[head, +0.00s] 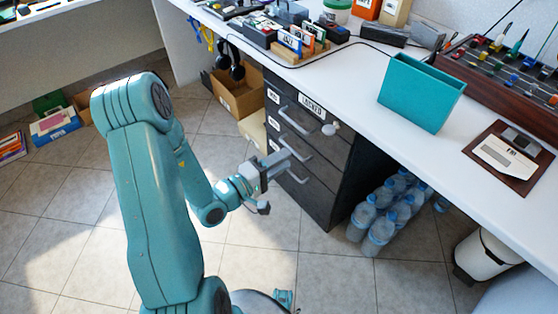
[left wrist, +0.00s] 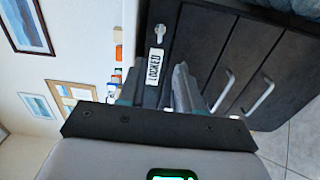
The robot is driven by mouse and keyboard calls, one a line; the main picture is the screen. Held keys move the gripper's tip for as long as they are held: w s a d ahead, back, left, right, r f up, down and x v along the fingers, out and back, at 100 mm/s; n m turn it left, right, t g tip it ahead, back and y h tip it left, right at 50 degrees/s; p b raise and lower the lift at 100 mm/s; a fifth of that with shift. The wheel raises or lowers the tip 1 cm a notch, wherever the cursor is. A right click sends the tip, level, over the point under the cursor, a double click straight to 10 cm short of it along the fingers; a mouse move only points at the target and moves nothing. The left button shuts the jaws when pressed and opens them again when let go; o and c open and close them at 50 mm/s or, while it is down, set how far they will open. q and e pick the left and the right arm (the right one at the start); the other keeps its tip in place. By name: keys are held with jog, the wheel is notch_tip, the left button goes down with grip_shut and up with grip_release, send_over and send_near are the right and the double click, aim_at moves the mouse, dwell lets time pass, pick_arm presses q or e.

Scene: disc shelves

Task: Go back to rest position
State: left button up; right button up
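My left gripper (head: 275,180) hangs in front of the dark drawer cabinet (head: 335,160) under the white desk. It is open and empty. In the left wrist view its two fingers (left wrist: 158,88) stand apart, with the cabinet front and a LOCKED label between and behind them. Whether a finger touches a drawer handle (head: 294,172), which lies close to it in the head view, I cannot tell. My right gripper is in neither view.
The white desk (head: 365,62) holds a teal bin (head: 420,92), a floppy-disk-shaped item (head: 505,155) and a rack of discs or cartridges. Water bottles (head: 380,230) stand right of the cabinet, beside a white bin (head: 485,255). A cardboard box (head: 235,95) sits left. Tiled floor is open in front.

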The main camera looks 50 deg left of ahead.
pick_arm(q)
jog(key=shift+s, duration=0.2)
dwell(0.4)
jog(key=s+d+f+m+g+h, duration=0.2)
jog(key=d+f+g+h, duration=0.15)
jog(key=d, duration=0.35)
jog(key=s+d+f+m+g+h+p, duration=0.1)
jog(key=s+d+f+m+g+h, duration=0.1)
jog(key=d+m+g+h, duration=0.3)
jog(key=s+d+f+g+h, duration=0.2)
jog(key=d+f+g, duration=0.1)
jog(key=d, duration=0.5)
jog(key=s+d+f+m+g+y, duration=0.2)
jog(key=s+f+m+g+y, duration=0.45)
jog(key=s+f+g, duration=0.3)
jog(key=w+d+f+m+t+y+b, duration=0.1)
jog(key=w+d+f+m+t+y, duration=0.1)
jog(key=w+f+t, duration=0.3)
notch_tip(320, 180, up, 24)
jog(key=s+g+p, duration=0.1)
jog(key=p, duration=2.3)
jog(key=shift+d+f+n+g, duration=0.2)
jog(key=shift+d+n+g, duration=0.1)
jog(key=shift+n, duration=0.05)
